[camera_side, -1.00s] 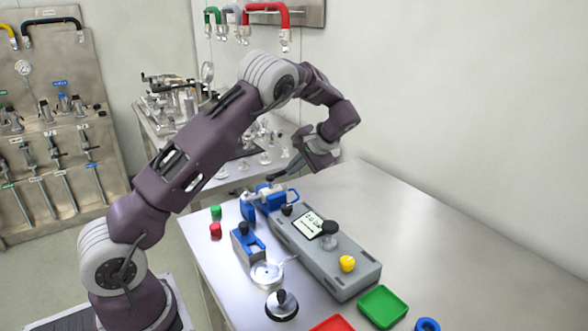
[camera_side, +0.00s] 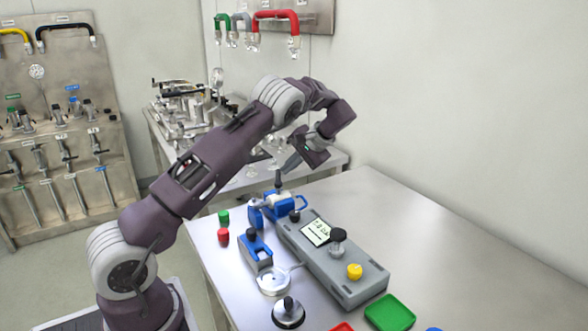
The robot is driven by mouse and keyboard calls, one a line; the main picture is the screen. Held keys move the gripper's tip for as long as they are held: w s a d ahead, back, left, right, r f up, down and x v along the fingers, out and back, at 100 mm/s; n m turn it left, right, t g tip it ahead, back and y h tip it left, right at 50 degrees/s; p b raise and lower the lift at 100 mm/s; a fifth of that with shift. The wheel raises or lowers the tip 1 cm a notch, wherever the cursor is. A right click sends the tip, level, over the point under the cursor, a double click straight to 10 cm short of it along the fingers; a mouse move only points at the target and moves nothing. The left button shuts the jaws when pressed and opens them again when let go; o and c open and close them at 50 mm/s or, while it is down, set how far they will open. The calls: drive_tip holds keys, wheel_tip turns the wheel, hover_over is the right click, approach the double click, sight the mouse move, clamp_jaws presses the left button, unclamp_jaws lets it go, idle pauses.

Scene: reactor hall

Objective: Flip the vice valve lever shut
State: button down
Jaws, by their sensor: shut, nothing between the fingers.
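The blue vice (camera_side: 281,207) stands at the far left end of the table, behind the grey box. A slim dark upright piece (camera_side: 278,180), which looks like the valve lever, rises above it. The valve body is too small to make out clearly. My gripper (camera_side: 289,170) is shut and empty. It points down and left, with its tips just right of the top of the upright piece. I cannot tell whether they touch it.
A grey box (camera_side: 335,262) with a display, a black knob and a yellow knob (camera_side: 354,271) lies in front of the vice. Red (camera_side: 223,236) and green (camera_side: 223,217) pieces stand at left. A green tray (camera_side: 390,313) is in front. The table's right side is clear.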

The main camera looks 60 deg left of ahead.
sight(278, 170)
drive_tip(key=shift+s+a, duration=1.15)
drive_tip(key=v, duration=0.7)
idle(0.5)
